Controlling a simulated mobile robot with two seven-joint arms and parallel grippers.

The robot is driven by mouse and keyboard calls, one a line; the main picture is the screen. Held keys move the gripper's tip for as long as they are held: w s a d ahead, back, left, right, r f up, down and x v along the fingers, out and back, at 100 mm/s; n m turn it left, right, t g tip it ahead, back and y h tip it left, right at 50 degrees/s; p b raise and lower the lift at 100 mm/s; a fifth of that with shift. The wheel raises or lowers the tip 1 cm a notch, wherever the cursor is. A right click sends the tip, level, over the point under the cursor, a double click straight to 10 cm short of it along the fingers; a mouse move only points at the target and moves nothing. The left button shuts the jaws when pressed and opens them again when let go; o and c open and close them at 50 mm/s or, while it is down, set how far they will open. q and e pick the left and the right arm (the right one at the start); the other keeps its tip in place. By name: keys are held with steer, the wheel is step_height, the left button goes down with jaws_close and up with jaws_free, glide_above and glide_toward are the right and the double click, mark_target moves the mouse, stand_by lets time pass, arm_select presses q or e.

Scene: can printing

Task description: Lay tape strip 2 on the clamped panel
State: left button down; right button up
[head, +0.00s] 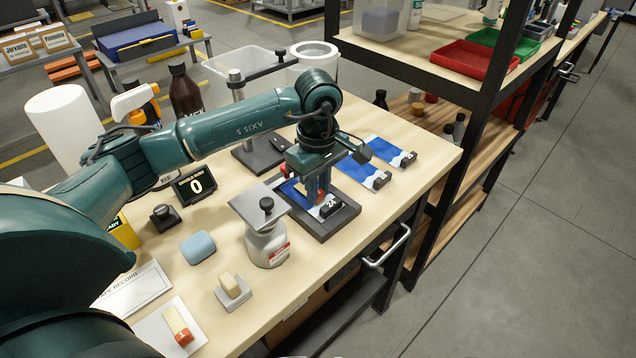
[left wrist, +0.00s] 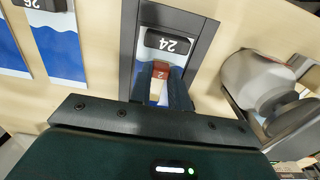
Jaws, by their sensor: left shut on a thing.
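The clamped panel, blue and white, lies in a dark frame (head: 352,212) under a black clip marked 24 (head: 330,208); the clip also shows in the left wrist view (left wrist: 168,42). My left gripper (head: 319,194) points down over the panel. It is shut on tape strip 2, whose red end marked 2 (left wrist: 160,72) shows between the fingers in the left wrist view. My right gripper is not in view.
A bottle with a flat grey plate (head: 267,245) stands close to the frame's left. Two more blue panels (head: 395,152) lie beyond it. A strip marked 1 (head: 178,325) lies on a white card at the front. A blue sponge (head: 198,247) and a counter reading 0 (head: 195,185) stand left.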

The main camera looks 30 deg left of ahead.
arm_select(q)
steer(key=shift+f, duration=0.15)
steer(key=c, duration=1.3)
jaws_free()
step_height(320, 180, up, 12)
steer(key=shift+r+b, duration=0.25)
steer(key=shift+b, duration=0.55)
steer(key=shift+f, duration=0.1)
